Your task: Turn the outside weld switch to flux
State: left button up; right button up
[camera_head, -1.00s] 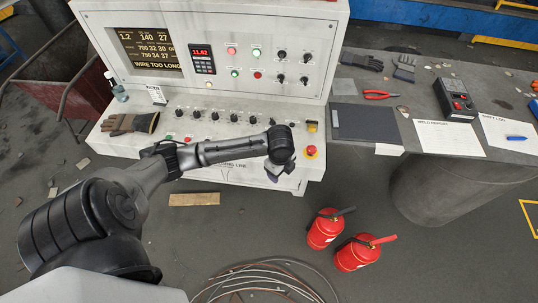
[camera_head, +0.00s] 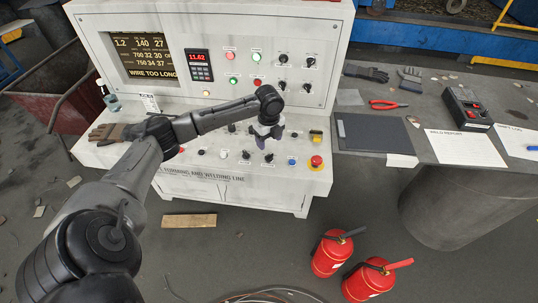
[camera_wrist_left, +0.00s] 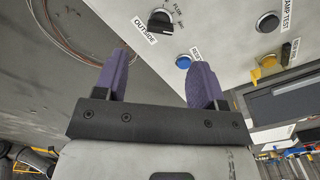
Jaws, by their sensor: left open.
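The outside weld switch is a black rotary knob (camera_wrist_left: 160,20) with an OUTSIDE label, near the console's front edge, at the top of the left wrist view. A FLUX mark stands beside it; its exact pointing is hard to read. In the head view it appears to be the dark front-row knob (camera_head: 269,158) just left of a blue button. My left gripper (camera_head: 267,139) is over the right part of the sloped console. In the left wrist view its two purple fingers (camera_wrist_left: 160,75) are spread and empty, apart from the knob. My right gripper is not in view.
A blue button (camera_wrist_left: 183,61) sits close beside the knob, partly near the right finger. A lamp-test button (camera_wrist_left: 267,22) and a red emergency button (camera_head: 316,162) are nearby. Gloves (camera_head: 112,133) lie on the console's left. Fire extinguishers (camera_head: 331,252) stand on the floor.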

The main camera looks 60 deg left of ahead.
aim_at(269, 155)
pick_arm(q)
notch_tip(269, 155, down, 6)
jog(key=shift+f+b, duration=0.25)
jog(key=shift+b, duration=0.15)
jog(key=shift+f, duration=0.6)
jog(key=shift+c, duration=0.4)
